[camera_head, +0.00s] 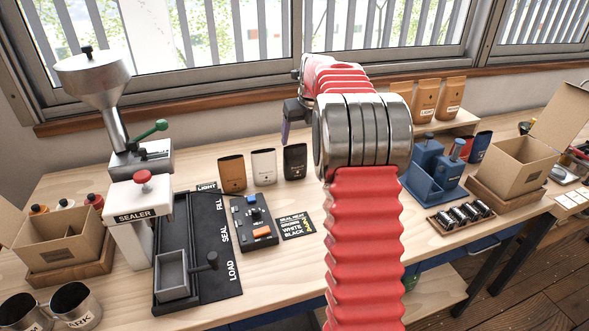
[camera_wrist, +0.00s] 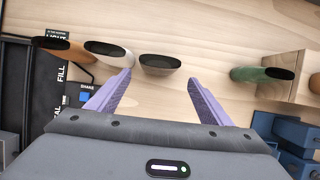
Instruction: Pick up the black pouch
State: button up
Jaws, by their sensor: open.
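The black pouch (camera_head: 295,161) stands upright and open-topped on the wooden table, at the right end of a row with a white pouch (camera_head: 264,166) and a brown pouch (camera_head: 232,173). My gripper (camera_head: 285,138) hangs above the table near the black pouch, mostly hidden behind my arm. In the wrist view my gripper (camera_wrist: 158,77) has its two purple fingers spread and empty. There the black pouch (camera_wrist: 160,65) shows its dark opening just beyond and between the fingertips, not held. Its lower part is hard to see from above.
The white pouch stands close to the left of the black one. A sealer (camera_head: 140,205) and black tray (camera_head: 215,255) stand left, a switch box (camera_head: 253,221) in front. Blue holders (camera_head: 436,170), a shelf with tan bags (camera_head: 425,100) and an open carton (camera_head: 515,160) are right.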

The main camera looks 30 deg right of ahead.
aim_at(295, 159)
jog(key=x, duration=0.8)
jog(key=shift+a+x, duration=0.2)
jog(key=shift+x, duration=2.35)
jog(key=shift+c, duration=0.5)
jog(key=c, duration=0.6)
jog(key=shift+o, duration=0.2)
